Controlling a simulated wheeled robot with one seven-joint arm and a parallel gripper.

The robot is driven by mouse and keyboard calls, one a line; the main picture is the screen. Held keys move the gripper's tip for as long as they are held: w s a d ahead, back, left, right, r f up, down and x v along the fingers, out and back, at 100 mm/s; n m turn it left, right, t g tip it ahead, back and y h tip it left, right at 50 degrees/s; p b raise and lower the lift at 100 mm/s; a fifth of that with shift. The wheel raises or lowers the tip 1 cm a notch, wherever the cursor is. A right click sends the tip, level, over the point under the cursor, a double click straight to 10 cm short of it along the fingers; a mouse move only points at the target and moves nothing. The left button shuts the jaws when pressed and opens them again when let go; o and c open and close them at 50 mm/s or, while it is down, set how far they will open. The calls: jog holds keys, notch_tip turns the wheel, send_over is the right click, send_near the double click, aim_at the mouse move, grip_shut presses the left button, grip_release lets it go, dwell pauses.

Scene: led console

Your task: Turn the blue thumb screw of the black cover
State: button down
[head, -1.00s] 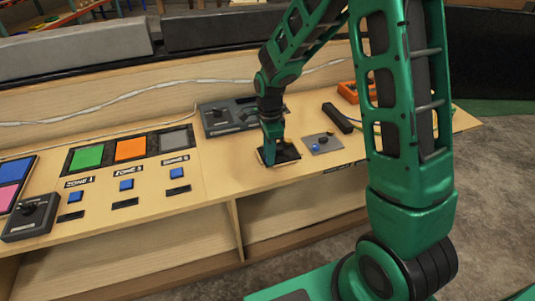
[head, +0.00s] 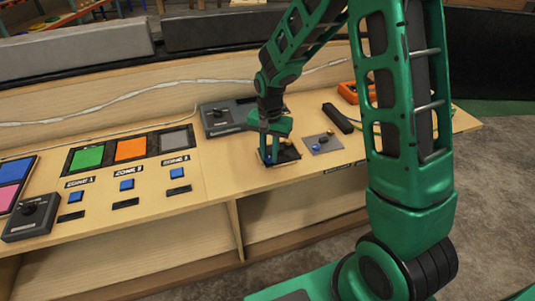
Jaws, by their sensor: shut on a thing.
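The black cover (head: 285,157) lies on the console top, right of the middle of the shelf front, partly hidden under my gripper. My gripper (head: 271,154) points down over the cover's left part, with its fingertips low. A small blue spot, the blue thumb screw (head: 268,159), shows at the fingertips. My gripper is shut on it, though the fingers hide most of it. How far the screw is turned cannot be told at this size.
Right of the cover is a grey plate (head: 323,142) with a blue knob (head: 316,147). A black bar (head: 337,117) and an orange tray (head: 348,93) lie beyond it. A grey box with a knob (head: 220,117) stands behind. Zone panels and blue buttons are at left.

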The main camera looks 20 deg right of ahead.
aim_at(269, 157)
jog(key=n, duration=0.6)
jog(key=shift+w+n, duration=0.2)
jog(key=shift+n, duration=0.1)
jog(key=n, duration=0.5)
jog(key=shift+s, duration=0.1)
jog(key=n, duration=0.5)
jog(key=shift+n, duration=0.4)
jog(key=n, duration=0.5)
jog(key=shift+s, duration=0.1)
jog(key=shift+f+n, duration=0.1)
jog(key=shift+n, duration=0.2)
jog(key=c, duration=1.6)
grip_release()
jog(key=shift+o, duration=0.2)
notch_tip(269, 157, up, 11)
